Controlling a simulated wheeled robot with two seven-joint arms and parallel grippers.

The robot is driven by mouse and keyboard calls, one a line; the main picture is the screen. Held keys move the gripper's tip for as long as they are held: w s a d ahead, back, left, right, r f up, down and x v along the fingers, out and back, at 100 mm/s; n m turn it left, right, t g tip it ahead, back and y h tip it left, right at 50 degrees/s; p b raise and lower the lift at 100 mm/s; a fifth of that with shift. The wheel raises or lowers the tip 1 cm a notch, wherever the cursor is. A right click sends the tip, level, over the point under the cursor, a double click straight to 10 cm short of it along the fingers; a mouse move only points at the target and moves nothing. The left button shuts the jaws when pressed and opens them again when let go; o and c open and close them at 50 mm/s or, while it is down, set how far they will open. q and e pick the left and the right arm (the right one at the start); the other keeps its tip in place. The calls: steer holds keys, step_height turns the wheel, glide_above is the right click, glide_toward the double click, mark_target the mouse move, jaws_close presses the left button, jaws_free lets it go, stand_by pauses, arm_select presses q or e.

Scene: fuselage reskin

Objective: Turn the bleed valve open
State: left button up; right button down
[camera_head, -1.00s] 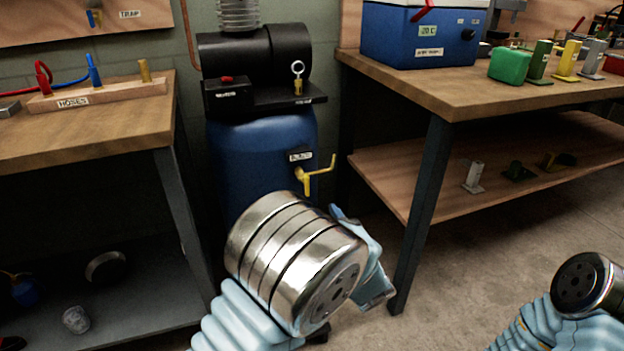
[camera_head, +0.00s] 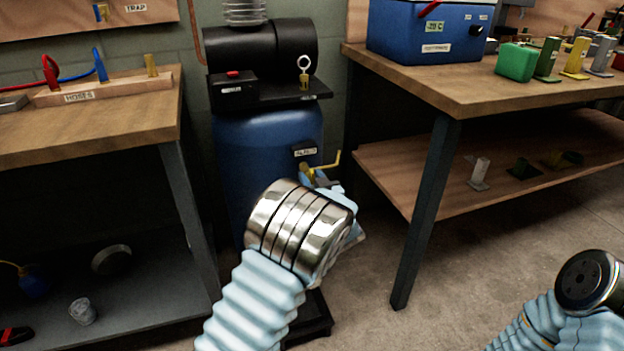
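The yellow bleed valve handle (camera_head: 334,163) sticks out from the right front of the blue compressor tank (camera_head: 262,165), below a small white label. My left arm reaches in from below, and its steel wrist hides much of my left gripper (camera_head: 325,182). The light-blue gripper is at the valve, overlapping its lower part in the picture. I cannot tell whether the fingers touch the valve or whether they are open. My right arm shows only as a wrist at the lower right; its gripper is out of view.
A wooden bench (camera_head: 90,125) with a hose rack (camera_head: 105,90) stands at left. Open floor (camera_head: 480,275) lies at lower right.

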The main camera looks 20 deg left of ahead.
arm_select(q)
jaws_close()
